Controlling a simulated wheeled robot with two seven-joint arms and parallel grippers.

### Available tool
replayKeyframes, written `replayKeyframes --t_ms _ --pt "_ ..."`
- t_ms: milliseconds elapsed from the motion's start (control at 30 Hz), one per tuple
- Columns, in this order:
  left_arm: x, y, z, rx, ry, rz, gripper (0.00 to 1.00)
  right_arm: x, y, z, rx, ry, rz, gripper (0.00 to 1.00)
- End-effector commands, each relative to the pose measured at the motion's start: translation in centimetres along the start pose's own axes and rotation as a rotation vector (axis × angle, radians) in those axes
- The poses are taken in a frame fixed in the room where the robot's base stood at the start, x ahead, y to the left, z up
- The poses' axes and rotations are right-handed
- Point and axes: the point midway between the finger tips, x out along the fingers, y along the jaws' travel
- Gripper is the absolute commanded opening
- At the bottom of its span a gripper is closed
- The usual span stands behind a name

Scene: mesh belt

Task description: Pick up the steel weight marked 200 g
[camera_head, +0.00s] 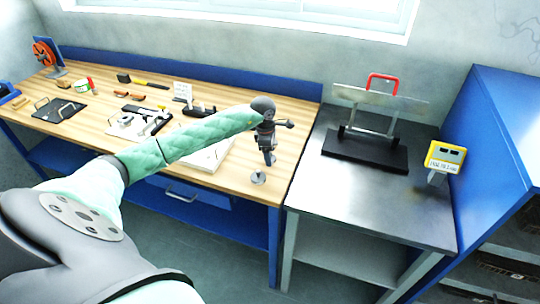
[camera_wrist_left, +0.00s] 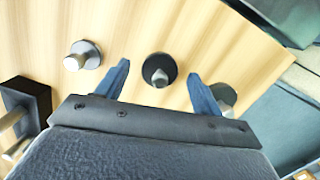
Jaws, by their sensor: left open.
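My left gripper (camera_head: 268,158) points down over the right front part of the wooden bench. In the left wrist view the open gripper (camera_wrist_left: 158,70) has a knobbed weight with a dark round base (camera_wrist_left: 155,76) framed between its fingertips; it looks clear of both fingers. A lighter steel weight (camera_wrist_left: 80,56) stands left of the fingers. Another round weight (camera_wrist_left: 224,96) is partly hidden behind the right finger. In the head view one small weight (camera_head: 258,178) shows near the bench's front edge; the arm and gripper hide others. No marking is legible, so I cannot tell which is 200 g.
A dark block with metal parts (camera_wrist_left: 28,105) stands at the left of the wrist view. The wooden bench (camera_head: 295,108) carries several tools and plates further left. A steel table (camera_head: 330,185) at right holds a red-handled stand (camera_head: 365,150) and a yellow display unit (camera_head: 446,158).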

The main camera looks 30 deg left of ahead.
Motion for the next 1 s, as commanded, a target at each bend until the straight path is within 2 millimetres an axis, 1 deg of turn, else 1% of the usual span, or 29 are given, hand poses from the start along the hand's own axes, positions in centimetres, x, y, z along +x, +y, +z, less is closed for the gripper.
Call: replayKeyframes --t_ms 133,333,367,500,567,600,633,867,1000 --pt "0.49 -0.04 0.04 0.0 -0.001 -0.001 0.67 -0.01 -0.02 0.61 0.0 -0.004 0.0 0.36" --pt "0.55 -0.02 0.02 0.0 -0.001 0.0 0.67 0.05 -0.01 0.64 0.0 -0.004 0.0 0.36" --pt "0.54 -0.02 0.02 0.0 -0.001 0.0 0.63 0.04 -0.01 0.64 0.0 -0.004 0.0 0.36" --pt "0.53 -0.02 0.01 0.0 -0.001 0.0 0.36 0.03 0.01 0.63 0.0 -0.004 0.0 0.36" --pt "0.52 -0.02 0.01 0.0 -0.001 0.0 0.24 0.03 0.02 0.64 0.001 -0.004 0.0 0.36" --pt "0.52 -0.02 0.01 0.0 -0.001 0.0 0.16 0.02 0.03 0.65 0.001 -0.004 0.0 0.36" --pt "0.48 0.0 0.02 0.0 -0.001 0.001 0.14 0.01 0.04 0.65 0.001 -0.004 0.0 0.36" --pt "0.44 0.01 0.02 0.0 -0.001 0.001 0.14 0.07 0.06 0.68 0.001 -0.004 0.001 0.36" --pt "0.03 0.08 0.04 0.001 -0.001 0.003 0.14 0.48 0.06 0.58 0.001 -0.006 0.001 0.36"
